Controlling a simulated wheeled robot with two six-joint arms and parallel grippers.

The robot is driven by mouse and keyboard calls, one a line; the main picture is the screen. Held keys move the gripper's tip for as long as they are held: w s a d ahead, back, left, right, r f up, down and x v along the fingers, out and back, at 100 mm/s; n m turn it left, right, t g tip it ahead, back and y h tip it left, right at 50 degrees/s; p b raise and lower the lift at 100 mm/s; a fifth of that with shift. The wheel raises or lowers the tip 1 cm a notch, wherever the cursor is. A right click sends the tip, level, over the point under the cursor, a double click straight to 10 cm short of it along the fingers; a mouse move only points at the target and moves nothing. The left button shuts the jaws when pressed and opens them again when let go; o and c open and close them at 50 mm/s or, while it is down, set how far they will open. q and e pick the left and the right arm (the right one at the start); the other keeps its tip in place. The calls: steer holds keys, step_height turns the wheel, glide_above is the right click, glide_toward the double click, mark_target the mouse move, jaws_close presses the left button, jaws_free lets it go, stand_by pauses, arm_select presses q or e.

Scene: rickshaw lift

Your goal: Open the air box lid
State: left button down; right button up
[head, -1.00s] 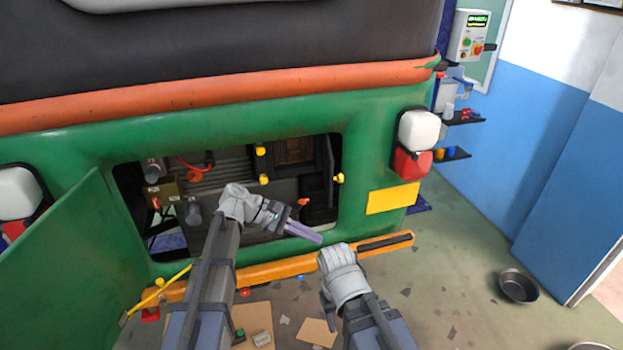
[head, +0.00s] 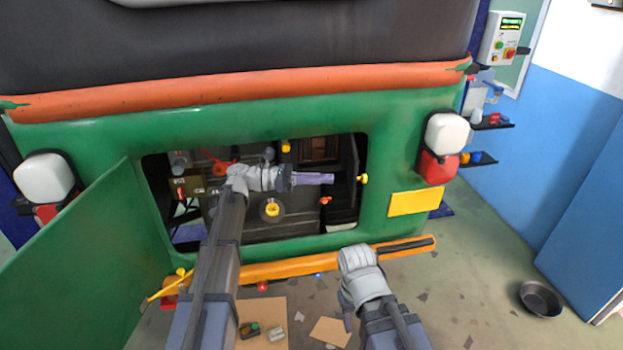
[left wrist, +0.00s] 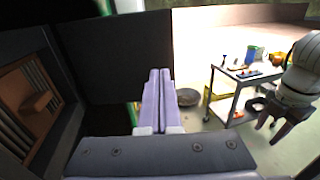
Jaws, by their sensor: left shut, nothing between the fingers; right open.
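The air box sits in the right part of the open engine bay; its brown pleated filter (head: 320,149) shows, and also appears in the left wrist view (left wrist: 30,100). The air box lid (head: 354,168) is a dark panel standing swung out at the box's right side; it fills the upper left of the left wrist view (left wrist: 125,55). My left gripper (head: 332,179) is shut and empty, pointing right in front of the box toward the lid. I cannot tell if it touches. My right gripper (head: 346,312) hangs low in front of the bumper, its fingers mostly hidden.
The green bay door (head: 75,260) stands open at the left. An orange bumper (head: 290,268) crosses below the bay. Yellow knobs (head: 363,178) stick out around the box. A cart (left wrist: 245,78) stands behind in the wrist view. A bowl (head: 541,299) lies on the floor at right.

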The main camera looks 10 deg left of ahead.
mark_target(352, 181)
arm_select(q)
steer(key=shift+w+d, duration=0.15)
steer(key=shift+d, duration=2.15)
steer(key=shift+s+d+n+t, duration=0.2)
steer(key=shift+d+n+t, duration=0.1)
steer(key=shift+d+t, duration=0.2)
steer(key=d+n+t, duration=0.1)
steer(key=d, duration=0.2)
steer(key=shift+w+d, duration=0.15)
steer(key=shift+w, duration=0.05)
